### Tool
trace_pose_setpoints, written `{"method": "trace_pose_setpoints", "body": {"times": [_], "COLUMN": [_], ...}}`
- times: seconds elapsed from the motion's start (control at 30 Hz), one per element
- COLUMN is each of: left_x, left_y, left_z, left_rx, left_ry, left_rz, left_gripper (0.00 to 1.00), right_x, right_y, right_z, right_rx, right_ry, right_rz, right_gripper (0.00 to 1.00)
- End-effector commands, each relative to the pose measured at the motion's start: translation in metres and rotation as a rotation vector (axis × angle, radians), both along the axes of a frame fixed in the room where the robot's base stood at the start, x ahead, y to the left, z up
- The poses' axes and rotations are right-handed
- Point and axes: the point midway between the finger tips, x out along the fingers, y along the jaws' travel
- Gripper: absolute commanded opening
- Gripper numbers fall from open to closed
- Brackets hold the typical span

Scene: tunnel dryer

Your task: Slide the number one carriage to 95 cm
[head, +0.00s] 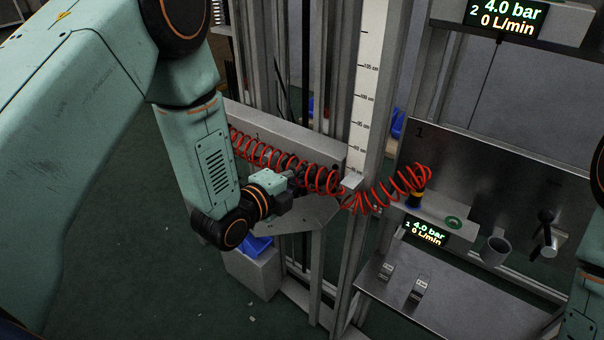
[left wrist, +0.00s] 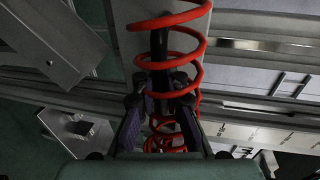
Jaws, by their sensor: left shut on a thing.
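The carriage (head: 285,133) is a grey bar with a plate below it, on upright rails in the middle of the head view. Its small pointer (head: 352,180) sits beside the low end of the white scale (head: 366,75), below the 95 cm mark; the exact reading is too small to tell. My left gripper (head: 308,180) is at the carriage, partly hidden by a red coiled hose (head: 262,154). In the left wrist view its fingers (left wrist: 162,105) are shut on a black handle (left wrist: 164,45), with the hose coils around it. My right gripper is out of view.
A steel shelf (head: 455,295), a grey cup (head: 495,250) and a black-handled valve (head: 545,235) are to the right. Upright posts flank the scale. The green floor at lower left is mostly clear.

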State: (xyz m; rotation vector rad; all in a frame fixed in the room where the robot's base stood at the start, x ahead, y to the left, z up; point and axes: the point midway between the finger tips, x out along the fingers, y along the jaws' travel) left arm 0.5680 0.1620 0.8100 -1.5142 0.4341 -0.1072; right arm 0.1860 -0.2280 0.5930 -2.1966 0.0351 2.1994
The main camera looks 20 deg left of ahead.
Motion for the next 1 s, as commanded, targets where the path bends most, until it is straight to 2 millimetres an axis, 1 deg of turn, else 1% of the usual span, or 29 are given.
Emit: {"method": "trace_pose_setpoints", "body": {"times": [0.13,0.3,1.0], "left_x": [-0.001,0.001,0.001], "left_y": [0.0,0.0,0.0], "left_z": [0.014,0.04,0.135], "left_rx": [0.0,-0.001,-0.001], "left_ry": [0.0,-0.006,-0.009], "left_rz": [-0.001,-0.001,0.0], "left_gripper": [0.0,0.0,0.0], "right_x": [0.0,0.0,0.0], "right_y": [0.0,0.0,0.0], "right_z": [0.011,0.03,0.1], "right_rx": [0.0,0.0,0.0], "right_ry": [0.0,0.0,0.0], "right_rz": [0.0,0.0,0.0], "right_gripper": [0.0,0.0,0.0]}}
